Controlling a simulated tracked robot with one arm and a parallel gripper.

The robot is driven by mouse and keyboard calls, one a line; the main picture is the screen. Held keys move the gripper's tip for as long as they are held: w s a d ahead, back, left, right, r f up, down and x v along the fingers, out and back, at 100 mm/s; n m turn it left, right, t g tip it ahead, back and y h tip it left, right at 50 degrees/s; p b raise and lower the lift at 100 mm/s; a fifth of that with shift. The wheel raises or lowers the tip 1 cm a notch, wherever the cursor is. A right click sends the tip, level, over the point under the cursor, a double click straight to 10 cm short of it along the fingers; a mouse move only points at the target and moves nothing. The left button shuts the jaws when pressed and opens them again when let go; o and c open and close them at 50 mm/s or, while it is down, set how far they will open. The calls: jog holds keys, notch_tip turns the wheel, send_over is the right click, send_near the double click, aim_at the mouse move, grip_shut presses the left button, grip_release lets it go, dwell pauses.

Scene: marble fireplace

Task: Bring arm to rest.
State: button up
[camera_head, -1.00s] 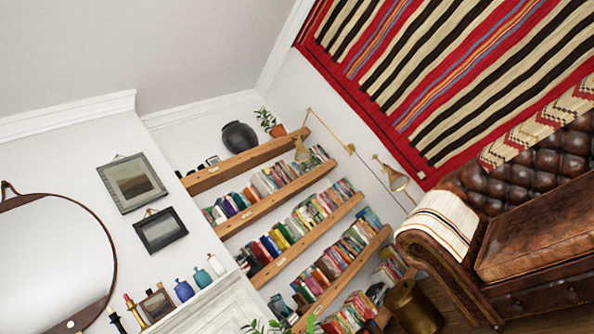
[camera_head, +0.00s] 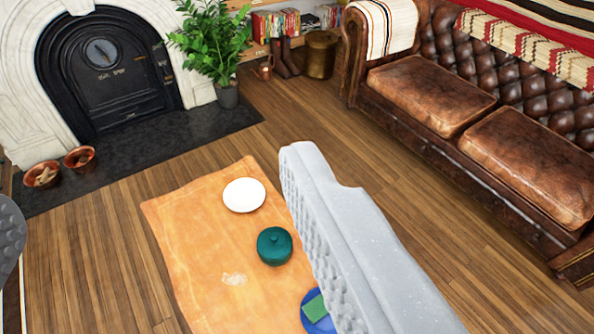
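My gripper (camera_head: 152,232) shows in the head camera view as two grey, ridged fingers. One finger (camera_head: 345,235) reaches up from the bottom right of centre. The other finger (camera_head: 8,240) shows only as a piece at the left edge. The fingers are wide apart, with nothing held between them. Through the gap I see the floor and an orange cloth well below. The rest of my arm is not in view.
The orange cloth (camera_head: 190,215) bears a white plate (camera_head: 244,195), a green lidded pot (camera_head: 274,246) and a blue dish (camera_head: 316,312), partly hidden. A brown leather sofa (camera_head: 430,92) stands right. A fireplace (camera_head: 105,75), potted plant (camera_head: 212,45) and two copper bowls (camera_head: 80,158) stand beyond.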

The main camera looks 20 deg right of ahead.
jog(key=shift+s+d+r+h, duration=0.1)
jog(key=shift+s+r+h, duration=0.15)
jog(key=shift+s, duration=0.5)
notch_tip(320, 180, up, 8)
jog(key=p, duration=0.8)
jog(key=shift+w+f, duration=0.15)
jog(key=shift+w, duration=0.05)
